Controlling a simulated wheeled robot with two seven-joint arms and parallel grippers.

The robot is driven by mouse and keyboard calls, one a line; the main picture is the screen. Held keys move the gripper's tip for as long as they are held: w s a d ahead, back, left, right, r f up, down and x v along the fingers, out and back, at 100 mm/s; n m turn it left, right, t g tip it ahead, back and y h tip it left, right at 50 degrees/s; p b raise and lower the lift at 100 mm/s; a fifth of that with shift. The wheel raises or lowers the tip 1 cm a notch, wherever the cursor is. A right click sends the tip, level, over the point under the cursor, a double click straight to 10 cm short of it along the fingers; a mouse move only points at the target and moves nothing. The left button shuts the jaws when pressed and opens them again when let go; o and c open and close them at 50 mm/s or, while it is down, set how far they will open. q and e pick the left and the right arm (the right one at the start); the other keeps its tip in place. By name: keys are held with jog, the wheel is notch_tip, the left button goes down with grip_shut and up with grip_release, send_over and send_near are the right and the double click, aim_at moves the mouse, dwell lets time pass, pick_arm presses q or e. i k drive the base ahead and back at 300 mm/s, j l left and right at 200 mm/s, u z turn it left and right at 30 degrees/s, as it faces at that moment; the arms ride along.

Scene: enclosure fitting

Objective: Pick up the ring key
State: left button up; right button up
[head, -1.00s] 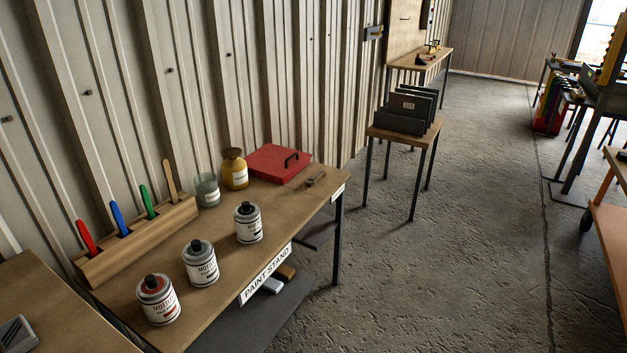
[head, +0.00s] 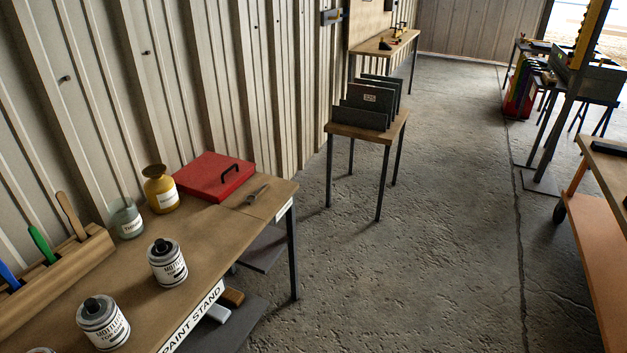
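Neither of my grippers shows in the head view.
A stool with grey folders (head: 368,104) stands beyond. Open concrete floor (head: 420,230) lies to the right.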

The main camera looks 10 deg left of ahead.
aim_at(257, 192)
jog(key=i+l+z, duration=0.2)
jog(key=i, duration=1.1)
jog(key=i+u, duration=0.5)
jog(key=i+l+u, duration=0.2)
jog(key=i+u, duration=0.15)
jog(key=u, duration=0.15)
jog(key=i+l+u, duration=0.15)
jog(key=u, duration=0.25)
jog(key=i+l+u, duration=0.15)
jog(key=u, duration=0.2)
jog(key=l+u, duration=0.4)
jog(key=i+l+u, duration=0.15)
jog(key=u, duration=0.2)
jog(key=l+u, duration=0.4)
jog(key=l, duration=0.35)
